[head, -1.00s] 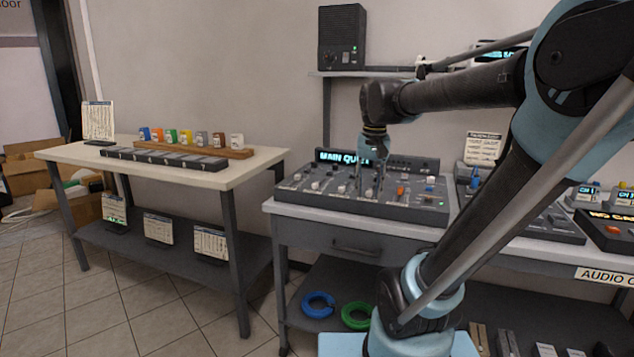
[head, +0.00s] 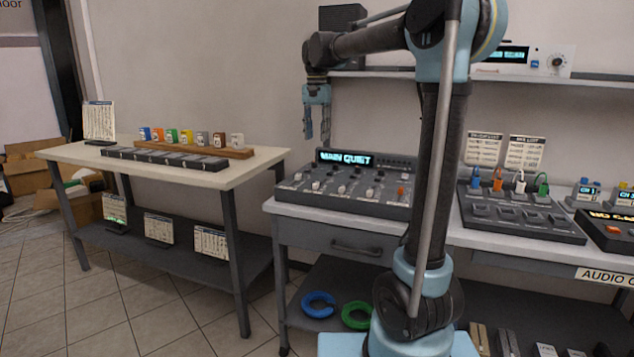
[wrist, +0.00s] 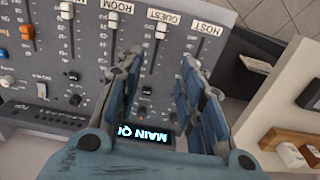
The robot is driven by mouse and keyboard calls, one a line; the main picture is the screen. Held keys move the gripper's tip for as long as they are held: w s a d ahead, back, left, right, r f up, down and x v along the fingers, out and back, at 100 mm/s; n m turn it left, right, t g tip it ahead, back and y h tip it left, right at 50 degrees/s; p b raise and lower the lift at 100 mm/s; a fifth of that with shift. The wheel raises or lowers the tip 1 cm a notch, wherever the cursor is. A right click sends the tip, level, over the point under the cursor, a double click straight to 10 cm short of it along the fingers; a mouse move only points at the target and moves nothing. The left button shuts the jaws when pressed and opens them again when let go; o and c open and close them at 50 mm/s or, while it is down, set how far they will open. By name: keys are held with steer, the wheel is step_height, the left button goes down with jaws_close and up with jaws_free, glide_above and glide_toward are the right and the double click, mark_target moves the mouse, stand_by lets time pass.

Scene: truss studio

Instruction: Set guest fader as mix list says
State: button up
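The dark grey mixer console (head: 345,190) stands on the bench, its display reading "MAIN QUIET". In the wrist view its channels are labelled HOST, GUEST and ROOM. The guest fader's white cap (wrist: 160,31) sits near the GUEST label end of its slot. My gripper (head: 317,138) hangs above the console's back left, clear of it. In the wrist view my gripper (wrist: 160,65) is open and empty, its fingers on either side of the guest slot's line of sight. Two cards, one (head: 484,149) and another (head: 526,152), stand right of the console; I cannot tell which is the mix list.
A patch unit with coloured plugs (head: 520,212) sits right of my arm. A shelf (head: 480,75) runs above the bench. The left table (head: 225,175) holds a card, coloured blocks and a dark strip. Blue and green rings lie below the bench.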

mark_target(316, 185)
step_height(316, 185, down, 17)
steer(key=shift+r, duration=0.1)
stand_by(0.5)
steer(key=shift+c, duration=0.6)
jaws_close()
